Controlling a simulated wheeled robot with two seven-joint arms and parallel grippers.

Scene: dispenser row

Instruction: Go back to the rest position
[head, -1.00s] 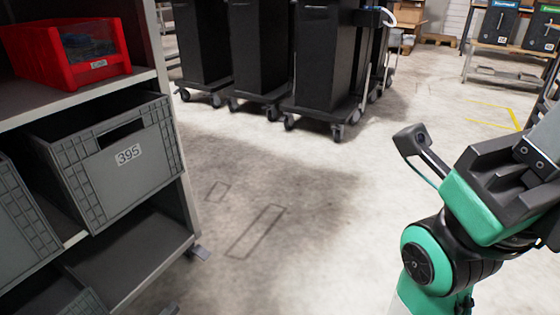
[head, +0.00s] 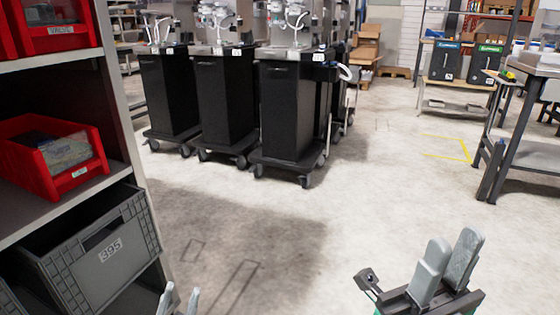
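My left gripper (head: 180,299) shows only its two grey fingertips at the bottom edge, left of centre, in front of the shelf. They stand apart with nothing seen between them; the rest of it is out of frame. My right gripper (head: 449,258) is at the bottom right, its two grey fingers pointing up with a gap between them. It is empty and over open floor. Several black dispenser carts (head: 287,115) stand in a row at the back, apart from both grippers.
A shelf on the left holds a red bin (head: 72,180) and a grey crate marked 395 (head: 124,262). A workbench (head: 530,155) stands at the right. Two black boxes (head: 444,62) sit on a low rack behind. The middle floor (head: 370,200) is clear.

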